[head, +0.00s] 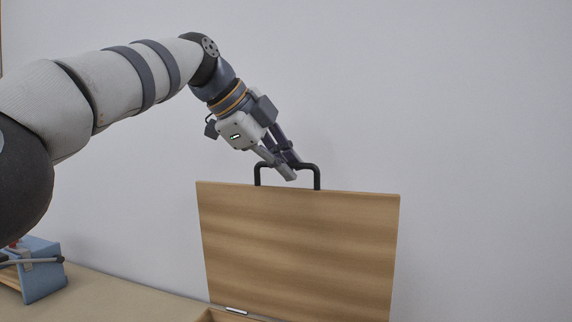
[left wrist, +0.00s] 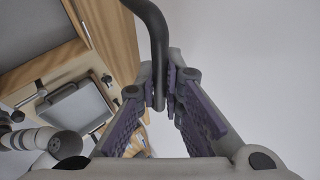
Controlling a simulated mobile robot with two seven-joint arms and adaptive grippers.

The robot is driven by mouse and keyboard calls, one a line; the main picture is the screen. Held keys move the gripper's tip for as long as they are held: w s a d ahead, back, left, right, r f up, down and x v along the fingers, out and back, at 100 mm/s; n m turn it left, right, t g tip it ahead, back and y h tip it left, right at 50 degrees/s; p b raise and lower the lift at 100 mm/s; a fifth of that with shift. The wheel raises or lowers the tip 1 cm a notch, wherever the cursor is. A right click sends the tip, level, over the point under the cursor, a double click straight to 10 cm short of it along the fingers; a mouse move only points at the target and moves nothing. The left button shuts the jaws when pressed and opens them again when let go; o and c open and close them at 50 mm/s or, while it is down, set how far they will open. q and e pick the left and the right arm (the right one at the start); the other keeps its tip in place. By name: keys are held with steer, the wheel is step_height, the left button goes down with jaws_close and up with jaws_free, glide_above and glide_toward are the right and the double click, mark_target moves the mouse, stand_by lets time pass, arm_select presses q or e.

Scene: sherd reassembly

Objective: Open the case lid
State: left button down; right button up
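The case lid (head: 300,250) is a light wooden panel standing close to upright in the head view. A metal hinge (head: 236,310) shows at its lower edge, where a little of the case body (head: 215,316) is visible. A black handle (head: 318,178) sticks up from the lid's top edge. My left gripper (head: 288,168) is at this handle. In the left wrist view, the handle (left wrist: 158,45) runs down between the two fingertips, which are closed around it. Most of the case body is below the head view. My right gripper is in neither view.
A blue object (head: 42,270) stands on the beige table (head: 125,298) at the lower left of the head view. A plain pale wall (head: 470,150) is behind the lid. Wooden edges and grey surfaces fill the left of the left wrist view.

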arm_select(q)
steer(key=c, duration=1.7)
jaws_free()
steer(key=shift+w+f, duration=0.1)
steer(key=shift+f, duration=0.2)
steer(key=shift+r, duration=0.1)
steer(key=v, duration=1.2)
